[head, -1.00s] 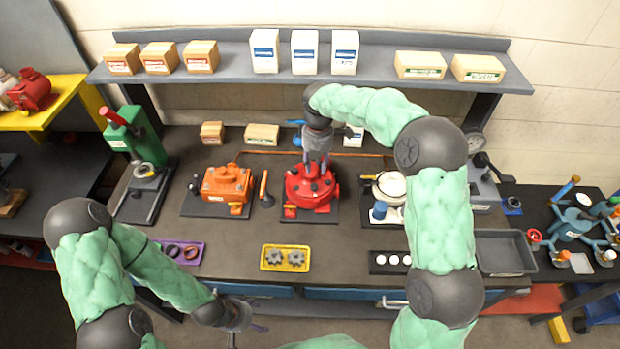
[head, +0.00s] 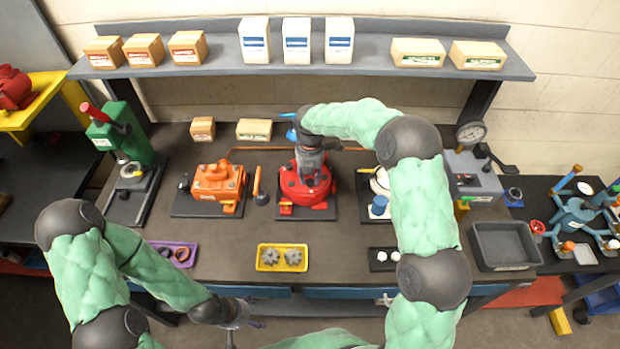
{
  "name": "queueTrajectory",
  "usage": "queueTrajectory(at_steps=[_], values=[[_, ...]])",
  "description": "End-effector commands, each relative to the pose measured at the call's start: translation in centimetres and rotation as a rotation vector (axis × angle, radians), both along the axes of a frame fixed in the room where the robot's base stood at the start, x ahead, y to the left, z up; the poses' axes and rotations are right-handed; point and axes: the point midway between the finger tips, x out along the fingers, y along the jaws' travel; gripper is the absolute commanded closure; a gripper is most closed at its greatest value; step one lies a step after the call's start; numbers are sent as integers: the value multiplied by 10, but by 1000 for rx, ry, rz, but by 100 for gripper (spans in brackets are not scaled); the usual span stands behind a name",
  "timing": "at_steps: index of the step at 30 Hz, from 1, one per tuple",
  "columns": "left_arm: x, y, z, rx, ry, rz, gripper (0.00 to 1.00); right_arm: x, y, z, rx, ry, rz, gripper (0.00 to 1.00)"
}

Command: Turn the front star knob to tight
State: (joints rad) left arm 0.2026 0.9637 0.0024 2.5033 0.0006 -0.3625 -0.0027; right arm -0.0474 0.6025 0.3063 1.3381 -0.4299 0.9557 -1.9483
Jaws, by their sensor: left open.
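The red motor (head: 302,193) stands on a dark plate (head: 292,213) in the middle of the bench. My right gripper (head: 312,172) points down at its top, with its fingers at or just above the cover. The gripper hides most of the dark knobs there, so I cannot make out the front star knob or which way it is turned. Whether the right fingers are shut on anything is too small to tell. My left gripper (head: 240,324) is open and empty, in front of the bench at the lower left.
An orange motor (head: 214,184) stands left of the red one, and a white-topped unit (head: 380,182) right, partly behind my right arm. A yellow tray (head: 259,266) with gears lies in front. A green press (head: 128,140) and a grey bin (head: 497,268) flank the bench.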

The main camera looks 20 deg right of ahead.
Motion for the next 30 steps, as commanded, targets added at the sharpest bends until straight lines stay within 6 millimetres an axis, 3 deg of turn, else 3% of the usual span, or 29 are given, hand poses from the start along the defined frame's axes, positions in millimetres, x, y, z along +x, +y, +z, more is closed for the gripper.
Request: queueTrajectory(at_steps=[6, 14, 18, 30], values=[[0, 0, -1, 0, 0, 0, 25, 0, 0, -13, 0, -1, 0, 63], [0, 0, -1, 0, 0, 0, 25, 0, 0, -14, 0, -1, 0, 63], [0, 0, -1, 0, 0, 0, 25, 0, 0, -14, 0, -1, 0, 100], [0, 0, -1, 0, 0, 0, 25, 0, 0, -13, 0, -1, -43, 100]])
